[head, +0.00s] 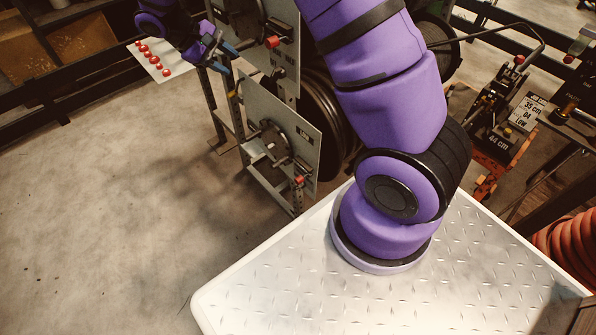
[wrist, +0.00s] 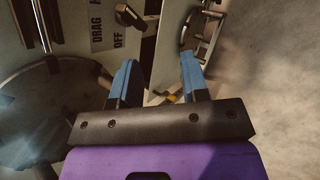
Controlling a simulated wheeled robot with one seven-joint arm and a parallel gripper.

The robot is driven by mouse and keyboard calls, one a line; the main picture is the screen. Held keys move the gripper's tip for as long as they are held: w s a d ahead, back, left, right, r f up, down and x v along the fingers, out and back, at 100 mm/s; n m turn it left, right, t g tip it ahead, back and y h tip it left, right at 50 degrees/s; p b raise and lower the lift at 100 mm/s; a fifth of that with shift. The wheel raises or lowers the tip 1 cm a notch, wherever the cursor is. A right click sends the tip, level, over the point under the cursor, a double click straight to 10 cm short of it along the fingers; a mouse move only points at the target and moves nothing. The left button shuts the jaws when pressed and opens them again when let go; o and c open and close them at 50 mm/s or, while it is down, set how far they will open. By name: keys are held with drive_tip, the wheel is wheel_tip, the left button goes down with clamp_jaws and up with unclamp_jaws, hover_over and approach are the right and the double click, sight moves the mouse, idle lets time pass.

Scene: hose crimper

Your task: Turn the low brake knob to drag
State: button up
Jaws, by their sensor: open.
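My gripper (head: 225,58) is at the upper left of the head view, beside the upper grey reel panel (head: 283,38). In the wrist view its blue fingers (wrist: 158,65) are apart with nothing held between them. The lower grey panel (head: 278,120) stands below, with a small dark label near its right edge; the low brake knob is too small to make out there.
A red crank grip (head: 272,42) sticks out from the upper panel and another (head: 299,180) from the lower one. A white board with several red buttons (head: 154,59) stands at the left. The concrete floor (head: 110,200) is open left of the panels.

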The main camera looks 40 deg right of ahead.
wheel_tip(320, 180, down, 14)
drive_tip(key=w+a+n+h, duration=0.1)
drive_tip(key=w+n+h, duration=0.1)
drive_tip(key=w+h, duration=0.1)
drive_tip(key=n+t+h, duration=0.5)
drive_tip(key=n+h, duration=0.2)
approach(296, 188)
drive_tip(key=d, duration=1.1)
drive_tip(key=shift+w+f, duration=0.15)
drive_tip(key=shift+w, duration=0.05)
drive_tip(key=c, duration=0.6)
